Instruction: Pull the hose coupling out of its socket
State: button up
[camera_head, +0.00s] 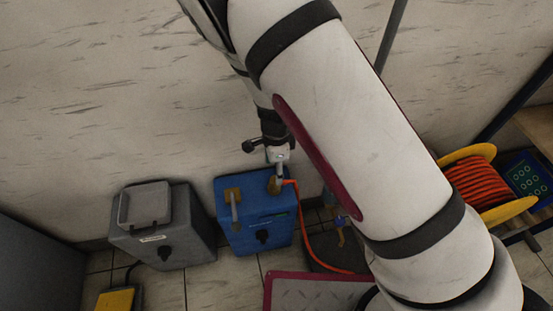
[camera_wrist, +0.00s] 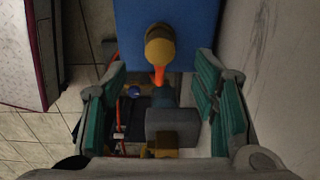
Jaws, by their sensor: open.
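The blue box (camera_head: 255,232) stands on the floor by the wall, with two brass-coloured fittings on top. The orange hose (camera_head: 303,225) meets the right fitting, the hose coupling (camera_head: 274,185). In the wrist view, a yellow-brown rounded coupling (camera_wrist: 160,44) with an orange end lies against the blue box (camera_wrist: 208,32), ahead of my fingertips. My gripper (camera_head: 279,156) is just above the right fitting in the head view. In the wrist view, my gripper (camera_wrist: 160,100) is open, its teal pads apart with nothing clasped. The socket itself is hidden.
A grey box (camera_head: 162,232) stands left of the blue box, with a yellow pedal (camera_head: 118,299) in front. A yellow reel of orange hose (camera_head: 482,183) is at the right. The wall runs close behind; a grey block (camera_wrist: 172,125) shows below the gripper.

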notch_tip(320, 180, down, 7)
jog(key=shift+r+b, duration=0.1)
jog(key=shift+b, duration=0.95)
grip_shut()
jog(key=shift+r, duration=0.15)
jog(key=shift+r+p, duration=0.4)
jog(key=shift+p, duration=0.1)
jog(key=shift+r+p, duration=2.3)
jog(key=shift+r, duration=0.2)
